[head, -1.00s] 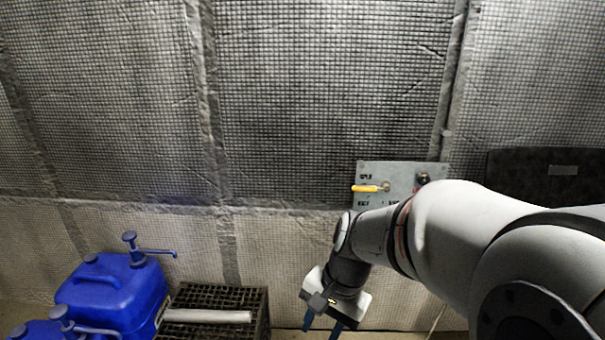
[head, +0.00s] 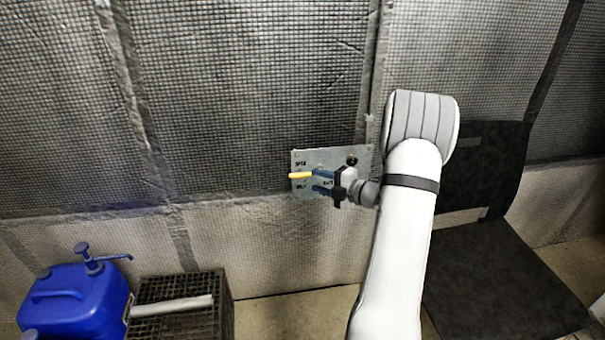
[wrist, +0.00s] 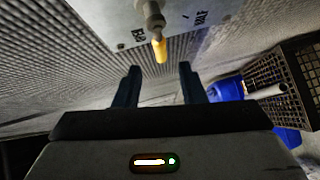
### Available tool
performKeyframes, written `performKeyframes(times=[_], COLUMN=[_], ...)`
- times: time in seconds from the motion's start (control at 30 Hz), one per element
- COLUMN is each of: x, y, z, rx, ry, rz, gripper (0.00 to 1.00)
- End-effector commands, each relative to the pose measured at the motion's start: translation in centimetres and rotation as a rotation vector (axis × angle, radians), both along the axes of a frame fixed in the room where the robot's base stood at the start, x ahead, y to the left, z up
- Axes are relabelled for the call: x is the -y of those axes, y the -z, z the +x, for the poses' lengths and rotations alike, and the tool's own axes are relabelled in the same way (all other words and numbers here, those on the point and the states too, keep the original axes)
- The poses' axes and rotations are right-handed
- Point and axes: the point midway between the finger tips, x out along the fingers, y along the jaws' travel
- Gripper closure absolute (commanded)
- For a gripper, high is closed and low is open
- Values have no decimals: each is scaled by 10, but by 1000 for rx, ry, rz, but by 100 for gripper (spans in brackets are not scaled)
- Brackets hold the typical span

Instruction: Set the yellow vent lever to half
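The yellow vent lever (head: 300,175) is on a grey metal panel (head: 307,157) on the wall. In the head view it points left, about level. In the wrist view the lever (wrist: 160,49) hangs from its pivot just beyond the fingertips, near the line between them. My gripper (head: 322,182) is in front of the panel, with its blue fingers apart, one above and one below in the head view. The open fingers also show in the wrist view (wrist: 158,72), with nothing between them. My gripper hides part of the panel and its labels.
A dark round knob (head: 351,161) is at the panel's upper right. A blue jerrycan (head: 72,300) and a black crate (head: 180,290) with a pale rod (head: 172,306) stand at lower left. A black chair (head: 500,270) is at right.

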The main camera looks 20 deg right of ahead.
Motion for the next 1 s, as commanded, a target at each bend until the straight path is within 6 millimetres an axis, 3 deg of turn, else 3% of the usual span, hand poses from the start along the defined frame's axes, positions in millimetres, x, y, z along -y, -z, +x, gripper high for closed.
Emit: performKeyframes(times=[0.4, 0.77, 1.0], x=[-31, -33, -33], y=[10, 9, 9], z=[51, 57, 56], rx=[1, 0, 0], ry=[-5, -3, -3], rz=[-5, -5, -5], gripper=[63, 63, 83])
